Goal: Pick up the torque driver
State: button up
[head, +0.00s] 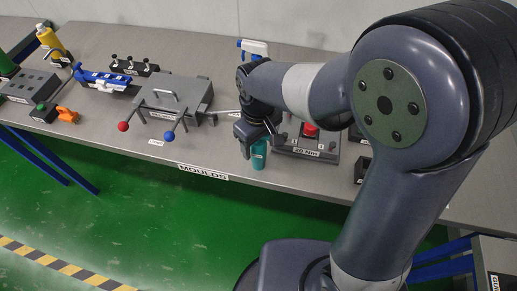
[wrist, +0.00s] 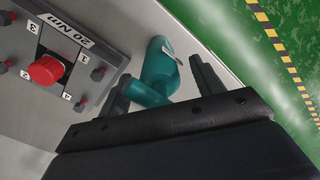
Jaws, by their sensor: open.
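The torque driver looks to be the teal tool with a round body and a narrower handle in the wrist view (wrist: 160,62); a small pale tag is on it. In the head view its teal end (head: 259,158) shows just below my gripper (head: 257,133), near the table's front edge. In the wrist view my gripper (wrist: 161,72) is open, with one dark finger on each side of the teal tool. I cannot tell whether the fingers touch it. My wrist hides part of the tool in the head view.
A grey 20 Nm plate (wrist: 60,42) with a red knob (wrist: 46,70) and numbered bolts stands close beside the tool. A mould block (head: 180,95) with red and blue ball handles is to the left. A spray bottle (head: 253,47) stands behind my arm.

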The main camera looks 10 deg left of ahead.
jog(key=shift+c, duration=0.3)
jog(key=c, duration=1.1)
jog(key=shift+r, duration=0.1)
